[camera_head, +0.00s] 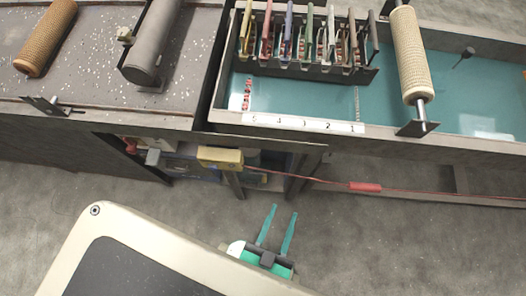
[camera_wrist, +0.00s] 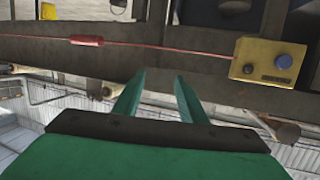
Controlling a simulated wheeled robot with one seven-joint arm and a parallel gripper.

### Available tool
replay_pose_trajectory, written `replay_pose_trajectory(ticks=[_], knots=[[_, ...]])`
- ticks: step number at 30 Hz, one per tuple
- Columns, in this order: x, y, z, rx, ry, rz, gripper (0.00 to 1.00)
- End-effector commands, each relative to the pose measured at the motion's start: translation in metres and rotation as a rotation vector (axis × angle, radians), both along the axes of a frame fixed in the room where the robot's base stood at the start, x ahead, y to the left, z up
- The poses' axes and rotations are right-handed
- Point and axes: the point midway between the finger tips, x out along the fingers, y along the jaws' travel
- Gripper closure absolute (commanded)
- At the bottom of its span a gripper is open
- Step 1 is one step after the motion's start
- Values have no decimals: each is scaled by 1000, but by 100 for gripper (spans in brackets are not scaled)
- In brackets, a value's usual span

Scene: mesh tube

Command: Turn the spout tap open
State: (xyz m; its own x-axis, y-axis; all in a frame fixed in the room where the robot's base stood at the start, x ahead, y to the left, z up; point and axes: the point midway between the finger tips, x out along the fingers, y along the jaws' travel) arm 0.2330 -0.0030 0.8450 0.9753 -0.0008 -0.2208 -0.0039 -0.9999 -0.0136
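My gripper (camera_head: 284,210) is open, with its two green fingers apart and nothing between them. In the head view it is over the grey floor, below and in front of the bench. It also shows in the wrist view (camera_wrist: 160,76), pointing at the bench's dark lower frame. A small red fitting (camera_head: 131,145) with a grey block (camera_head: 152,157) beside it sits under the bench, left of my gripper. I cannot tell whether this is the spout tap. No tap is clear in the wrist view, so its state cannot be told.
A yellow control box (camera_head: 220,158) hangs at the bench edge; the wrist view shows its buttons (camera_wrist: 268,62). A red cable with a red sleeve (camera_head: 365,187) runs along the front. Above are a water trough (camera_head: 455,90) and rollers (camera_head: 411,55). Floor around my gripper is clear.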

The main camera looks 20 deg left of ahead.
Motion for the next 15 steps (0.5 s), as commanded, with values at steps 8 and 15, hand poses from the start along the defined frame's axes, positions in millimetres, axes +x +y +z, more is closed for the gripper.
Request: replay_pose_trajectory(ticks=[8,15], knots=[[24,-8,-131,117,-49,53,62],[53,-2,-248,308,-29,154,62]])
